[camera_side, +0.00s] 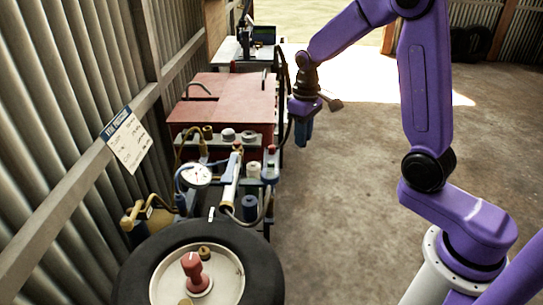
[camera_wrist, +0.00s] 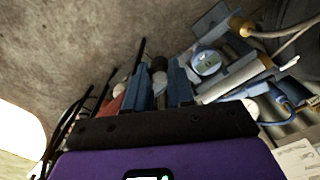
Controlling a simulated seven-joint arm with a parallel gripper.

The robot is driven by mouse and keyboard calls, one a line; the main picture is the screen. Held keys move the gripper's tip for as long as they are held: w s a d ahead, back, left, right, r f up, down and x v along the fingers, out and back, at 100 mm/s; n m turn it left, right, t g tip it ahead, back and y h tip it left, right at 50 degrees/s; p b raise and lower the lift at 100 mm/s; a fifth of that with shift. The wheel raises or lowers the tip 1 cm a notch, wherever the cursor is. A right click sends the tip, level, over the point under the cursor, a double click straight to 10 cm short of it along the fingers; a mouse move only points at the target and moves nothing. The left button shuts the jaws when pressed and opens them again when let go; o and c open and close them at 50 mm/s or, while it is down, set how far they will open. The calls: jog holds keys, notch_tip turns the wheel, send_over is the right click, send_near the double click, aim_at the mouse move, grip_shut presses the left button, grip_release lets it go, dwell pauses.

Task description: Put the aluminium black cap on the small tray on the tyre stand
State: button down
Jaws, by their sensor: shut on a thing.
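My gripper (camera_side: 303,138) hangs in the air beside the red box, fingers down, over the right edge of the bench. In the wrist view its two blue fingers (camera_wrist: 159,76) are shut on a small dark thing, which looks like the black cap (camera_wrist: 159,78). The fingers hide the cap in the side view. The tyre (camera_side: 263,275) lies flat at the bottom of the side view, well away from my gripper. A pale round tray (camera_side: 228,270) sits in its middle, with a red knobbed piece (camera_side: 194,272) and a small brown ring (camera_side: 204,252) on it.
Between gripper and tyre stands a crowded rack with a pressure gauge (camera_side: 196,174), a pale cylinder (camera_side: 230,180), hoses and several small pots. A red box (camera_side: 225,100) is behind it. The corrugated wall (camera_side: 70,110) closes the left. The floor (camera_side: 335,210) at right is open.

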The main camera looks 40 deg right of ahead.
jog(key=w+f, duration=0.3)
jog(key=w, duration=0.4)
send_over(272, 151)
jog(key=s+a, duration=0.2)
jog(key=s, duration=0.1)
notch_tip(272, 151, down, 6)
jog(key=shift+w+a+r, duration=0.1)
jog(key=shift+a+r, duration=0.05)
jog(key=shift+r, duration=0.05)
jog(key=shift+w+f, duration=0.25)
jog(key=shift+f, duration=1.65)
jog(key=c, duration=1.3)
grip_release()
jog(key=shift+f, duration=0.15)
jog(key=shift+o, duration=0.2)
